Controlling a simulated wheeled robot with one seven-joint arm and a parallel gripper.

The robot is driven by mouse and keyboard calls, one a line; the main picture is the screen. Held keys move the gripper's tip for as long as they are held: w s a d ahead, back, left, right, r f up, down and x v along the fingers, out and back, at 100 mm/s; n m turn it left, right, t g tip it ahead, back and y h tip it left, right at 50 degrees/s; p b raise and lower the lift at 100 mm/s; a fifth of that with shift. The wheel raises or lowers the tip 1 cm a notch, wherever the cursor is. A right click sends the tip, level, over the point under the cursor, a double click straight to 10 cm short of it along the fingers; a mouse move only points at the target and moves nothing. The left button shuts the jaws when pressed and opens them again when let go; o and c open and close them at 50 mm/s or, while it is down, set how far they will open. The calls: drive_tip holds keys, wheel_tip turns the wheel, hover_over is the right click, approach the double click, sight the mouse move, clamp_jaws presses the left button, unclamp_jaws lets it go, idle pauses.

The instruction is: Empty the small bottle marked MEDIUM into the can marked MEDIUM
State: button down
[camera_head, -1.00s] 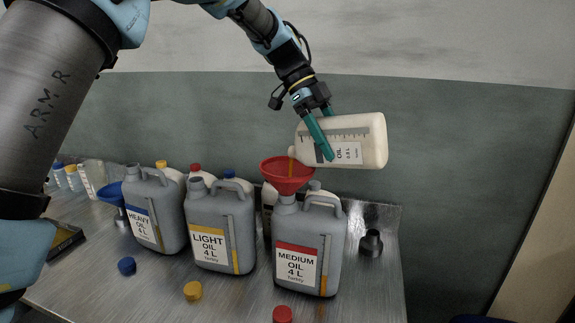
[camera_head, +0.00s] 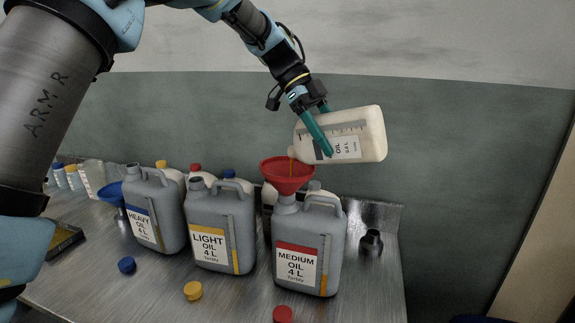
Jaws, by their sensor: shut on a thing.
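My gripper (camera_head: 322,136) is shut on a small white bottle (camera_head: 365,133). The bottle is tipped on its side, with its mouth low at the left, over a red funnel (camera_head: 287,176). The funnel stands in the neck of the grey can marked MEDIUM (camera_head: 308,243). That can has a red band on its label and a yellow level strip low at its right side.
Grey cans marked LIGHT (camera_head: 222,223) and HEAVY (camera_head: 155,210) stand to the left. Blue (camera_head: 127,265), yellow (camera_head: 193,291) and red (camera_head: 283,314) caps lie in front. A dark funnel-like piece (camera_head: 371,242) stands at the right.

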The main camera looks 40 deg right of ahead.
drive_tip(key=shift+w+r+g, duration=0.25)
drive_tip(key=shift+r+g, duration=0.05)
drive_tip(key=shift+g, duration=0.1)
idle(0.4)
